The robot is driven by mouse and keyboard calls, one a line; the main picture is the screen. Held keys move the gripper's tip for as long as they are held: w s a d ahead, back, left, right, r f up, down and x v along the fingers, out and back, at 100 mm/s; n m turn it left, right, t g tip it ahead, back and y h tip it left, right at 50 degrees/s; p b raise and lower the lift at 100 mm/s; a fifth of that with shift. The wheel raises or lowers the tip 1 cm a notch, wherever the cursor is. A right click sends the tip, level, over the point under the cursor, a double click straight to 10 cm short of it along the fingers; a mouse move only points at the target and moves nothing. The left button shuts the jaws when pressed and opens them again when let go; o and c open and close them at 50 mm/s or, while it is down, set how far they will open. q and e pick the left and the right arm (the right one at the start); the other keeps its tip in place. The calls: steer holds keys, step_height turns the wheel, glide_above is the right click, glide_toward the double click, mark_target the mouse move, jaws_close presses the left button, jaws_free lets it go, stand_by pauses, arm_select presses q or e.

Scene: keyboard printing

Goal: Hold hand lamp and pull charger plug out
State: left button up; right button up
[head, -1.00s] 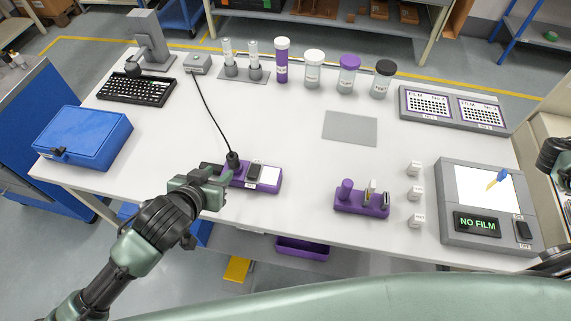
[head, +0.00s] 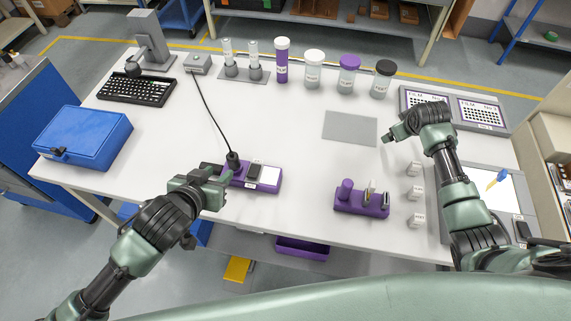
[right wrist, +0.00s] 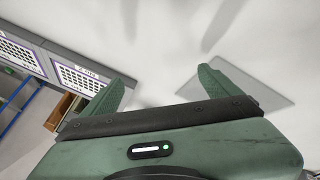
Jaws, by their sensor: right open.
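The hand lamp (head: 268,179) is a purple bar with a white panel and a dark switch, lying on the white table at centre left. A black charger plug (head: 233,159) stands upright in it near its left part, with a black cord running to a small grey box (head: 198,63). My left gripper (head: 222,177) is at the lamp's left end and appears shut on it; its fingers partly hide that end. My right gripper (head: 388,138) is over the right side of the table, well apart from the lamp. The right wrist view shows its fingers (right wrist: 163,82) open and empty.
A purple holder (head: 360,203) with small tools and several white blocks (head: 415,192) stand at the right. Several jars (head: 314,70) line the back. A grey mat (head: 350,128) lies near the right gripper. The table between lamp and mat is clear.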

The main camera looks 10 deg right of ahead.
mark_target(276, 177)
steer(key=a+n+y, duration=0.1)
steer(key=a, duration=0.6)
steer(key=a+n+y, duration=0.1)
steer(key=a+n, duration=0.1)
steer(key=a, duration=0.5)
steer(key=s+a+n+g+y, duration=0.1)
steer(key=a+n+y, duration=0.1)
steer(key=a, duration=0.5)
steer(key=shift+r, duration=0.1)
steer(key=s+a+r+n+g+y, duration=0.1)
steer(key=s+a+r+n+g, duration=0.2)
steer(key=a, duration=0.5)
steer(key=s+a+n+y, duration=0.2)
steer(key=s+a+n, duration=0.15)
steer(key=a, duration=0.55)
steer(key=shift+m, duration=0.35)
steer(key=x, duration=0.7)
steer(key=shift+s+f, duration=0.35)
